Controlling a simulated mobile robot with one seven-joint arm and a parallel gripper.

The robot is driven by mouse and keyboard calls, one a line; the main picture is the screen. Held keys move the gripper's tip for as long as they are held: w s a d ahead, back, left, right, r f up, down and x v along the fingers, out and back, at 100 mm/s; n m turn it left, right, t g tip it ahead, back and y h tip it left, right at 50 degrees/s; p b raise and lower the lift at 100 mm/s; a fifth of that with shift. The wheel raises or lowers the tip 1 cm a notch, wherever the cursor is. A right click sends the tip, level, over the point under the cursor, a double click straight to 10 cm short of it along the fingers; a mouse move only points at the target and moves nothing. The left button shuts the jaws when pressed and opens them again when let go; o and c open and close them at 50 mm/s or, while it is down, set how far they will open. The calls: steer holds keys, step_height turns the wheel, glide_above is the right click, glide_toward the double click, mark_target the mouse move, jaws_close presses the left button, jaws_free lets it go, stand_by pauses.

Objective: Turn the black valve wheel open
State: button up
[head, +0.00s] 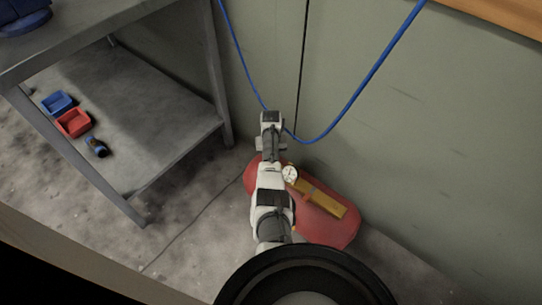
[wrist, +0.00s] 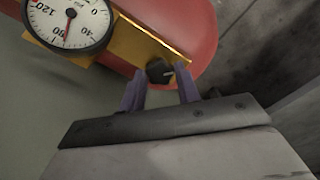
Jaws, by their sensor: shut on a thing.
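The black valve wheel (wrist: 159,71) is a small dark knob with a pale mark, at the end of a yellow block (wrist: 125,42) in the wrist view. My gripper (wrist: 161,80) has its two purple-grey fingers on either side of the wheel and is shut on it. A white dial gauge (wrist: 70,22) with a red needle sits on the same yellow block. In the head view, my arm covers the wheel and the fingers; the gauge (head: 290,174) and yellow block (head: 322,198) show to the right of my arm.
A red tank (head: 325,227) lies under the yellow block, close to the green wall (head: 440,150). A blue hose (head: 372,75) hangs above it. A grey metal shelf (head: 140,110) at the left holds blue and red bins. Bare concrete floor lies between shelf and tank.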

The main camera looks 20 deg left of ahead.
steer(key=shift+s+n, duration=0.15)
steer(key=shift+n, duration=0.35)
steer(key=o, duration=1)
steer(key=shift+c, duration=0.2)
step_height(320, 180, up, 14)
steer(key=p, duration=0.2)
steer(key=shift+p, duration=0.35)
